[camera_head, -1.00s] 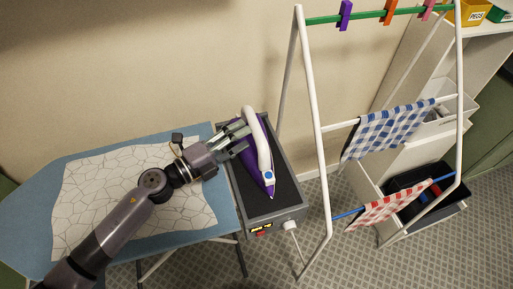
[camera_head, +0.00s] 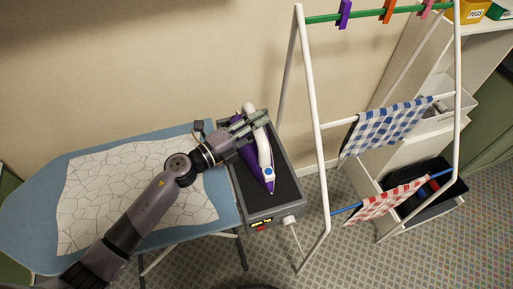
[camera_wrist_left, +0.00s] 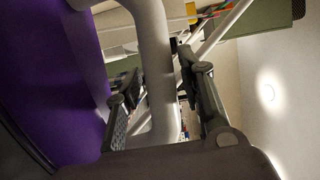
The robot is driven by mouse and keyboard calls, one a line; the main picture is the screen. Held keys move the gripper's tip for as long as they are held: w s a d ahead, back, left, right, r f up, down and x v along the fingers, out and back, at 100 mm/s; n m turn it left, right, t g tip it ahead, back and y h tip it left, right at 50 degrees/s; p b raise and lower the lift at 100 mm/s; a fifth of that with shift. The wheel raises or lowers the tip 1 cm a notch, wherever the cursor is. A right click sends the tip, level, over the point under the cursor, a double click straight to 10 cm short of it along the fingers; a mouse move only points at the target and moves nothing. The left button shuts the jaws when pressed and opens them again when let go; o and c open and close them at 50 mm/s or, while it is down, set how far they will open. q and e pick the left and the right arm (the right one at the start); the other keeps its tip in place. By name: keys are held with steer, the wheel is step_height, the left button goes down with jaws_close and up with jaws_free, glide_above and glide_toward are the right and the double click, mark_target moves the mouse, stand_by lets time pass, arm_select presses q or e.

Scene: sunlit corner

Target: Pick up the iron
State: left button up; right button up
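The iron (camera_head: 266,165) is purple with a white handle and sits on the dark top of a grey base unit (camera_head: 283,190) beside the ironing board. My left gripper (camera_head: 262,119) reaches over from the left, its fingers at the far part of the iron's handle. In the left wrist view the white handle (camera_wrist_left: 155,60) runs between the two open fingers (camera_wrist_left: 165,100), with a gap showing on the right side. The purple body (camera_wrist_left: 60,70) fills the left of that view. My right gripper is not in view.
The ironing board (camera_head: 30,220) with a crackle-patterned cloth (camera_head: 100,190) lies left. A white drying rack (camera_head: 318,130) with a blue checked cloth (camera_head: 390,128) and a red checked cloth (camera_head: 390,203) stands close on the right. The wall is right behind the base unit.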

arm_select(q)
jaws_close()
stand_by(0.7)
steer(key=shift+r, duration=0.2)
